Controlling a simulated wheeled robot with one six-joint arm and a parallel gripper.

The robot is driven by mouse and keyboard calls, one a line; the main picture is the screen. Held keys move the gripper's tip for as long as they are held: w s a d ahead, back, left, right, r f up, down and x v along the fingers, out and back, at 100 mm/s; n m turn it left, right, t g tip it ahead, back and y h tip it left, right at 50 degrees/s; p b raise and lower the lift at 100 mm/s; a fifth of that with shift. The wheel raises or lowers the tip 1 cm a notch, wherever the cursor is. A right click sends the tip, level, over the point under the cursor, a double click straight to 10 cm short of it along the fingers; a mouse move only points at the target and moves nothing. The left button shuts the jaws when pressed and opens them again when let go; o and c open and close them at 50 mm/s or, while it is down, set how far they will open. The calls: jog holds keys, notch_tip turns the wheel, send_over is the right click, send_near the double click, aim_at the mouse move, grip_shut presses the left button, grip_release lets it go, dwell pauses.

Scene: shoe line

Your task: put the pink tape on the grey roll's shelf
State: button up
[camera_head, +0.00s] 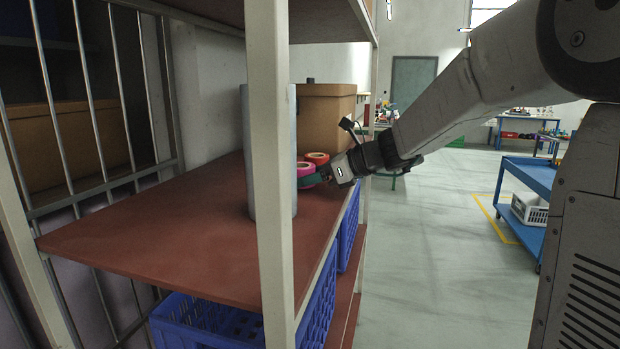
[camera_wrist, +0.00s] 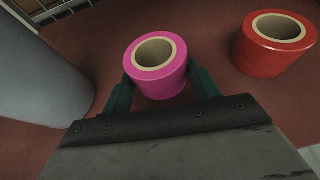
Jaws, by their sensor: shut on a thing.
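The pink tape (camera_wrist: 157,72) is upright between the two green fingers of my gripper (camera_wrist: 160,84) in the wrist view. My gripper is shut on it. In the head view the pink tape (camera_head: 308,176) shows at the end of my arm, over the reddish-brown shelf (camera_head: 165,225). The grey roll (camera_head: 245,150) stands upright on this shelf, partly behind the rack's front post. It also shows at the left of the wrist view (camera_wrist: 40,70). I cannot tell whether the tape touches the shelf.
A red tape (camera_wrist: 273,48) stands right of the pink one. A cardboard box (camera_head: 325,115) stands farther back on the shelf. The white post (camera_head: 270,170) rises at the shelf's front. Blue crates (camera_head: 318,310) sit below. The shelf's left part is bare.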

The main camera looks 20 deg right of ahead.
jog(key=shift+f, duration=0.3)
jog(key=o, duration=1)
jog(key=shift+r, duration=0.1)
jog(key=shift+s+d+r, duration=0.15)
jog(key=shift+d, duration=0.05)
jog(key=v, duration=1.1)
jog(key=shift+s+d, duration=0.2)
